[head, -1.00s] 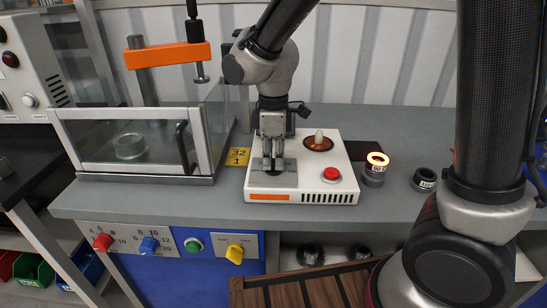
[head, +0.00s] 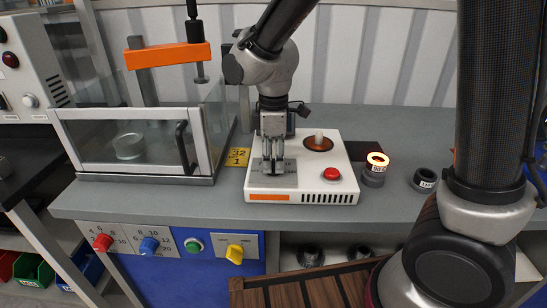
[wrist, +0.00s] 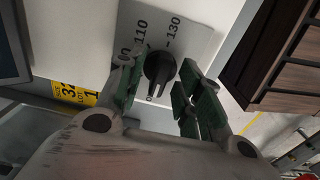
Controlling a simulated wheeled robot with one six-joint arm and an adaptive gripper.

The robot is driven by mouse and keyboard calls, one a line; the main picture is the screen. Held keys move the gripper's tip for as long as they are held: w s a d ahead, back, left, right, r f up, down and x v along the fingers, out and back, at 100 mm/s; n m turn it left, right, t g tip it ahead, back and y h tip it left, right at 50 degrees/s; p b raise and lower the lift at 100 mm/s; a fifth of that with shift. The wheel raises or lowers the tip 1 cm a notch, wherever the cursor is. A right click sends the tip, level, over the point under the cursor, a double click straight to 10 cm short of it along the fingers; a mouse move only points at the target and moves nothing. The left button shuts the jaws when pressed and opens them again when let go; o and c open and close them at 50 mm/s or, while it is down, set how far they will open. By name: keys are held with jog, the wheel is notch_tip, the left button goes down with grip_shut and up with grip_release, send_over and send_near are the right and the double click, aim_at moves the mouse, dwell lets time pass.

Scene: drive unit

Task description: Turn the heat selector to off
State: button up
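The heat selector is a black knob (wrist: 159,68) on a grey scale plate (wrist: 185,22) marked 110 and 130. In the wrist view other marks are partly hidden by the knob and my fingers. I cannot tell which mark the knob points to. My gripper (wrist: 158,82) is open, with one green-padded finger on each side of the knob; a narrow gap shows at the left finger. In the head view my gripper (head: 273,172) points down over the plate (head: 285,181) on the white unit (head: 326,186), and the knob is mostly hidden behind the fingers.
A red button (head: 331,174) and a round brown plate (head: 318,144) share the unit's top. A glowing ring (head: 377,159) sits on a grey ring to the right, beside a dark ring (head: 425,178). A glass-fronted enclosure (head: 130,146) stands left.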

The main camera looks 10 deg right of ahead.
aim_at(273, 159)
notch_tip(273, 159, up, 12)
dwell(0.4)
jog(key=s+d+m+t, duration=0.1)
jog(key=s+d+m, duration=0.3)
jog(key=d, duration=0.4)
jog(key=s+d+r+m+t, duration=0.1)
jog(key=s+d+m, duration=0.4)
jog(key=d, duration=0.4)
jog(key=s+d+r+m+t, duration=0.1)
jog(key=s+d+m+t, duration=0.1)
jog(key=s+d+m, duration=0.3)
jog(key=d+m, duration=0.1)
jog(key=d, duration=0.3)
jog(key=shift+s+d+m, duration=0.2)
jog(key=shift+s+m, duration=0.05)
jog(key=shift+m, duration=0.05)
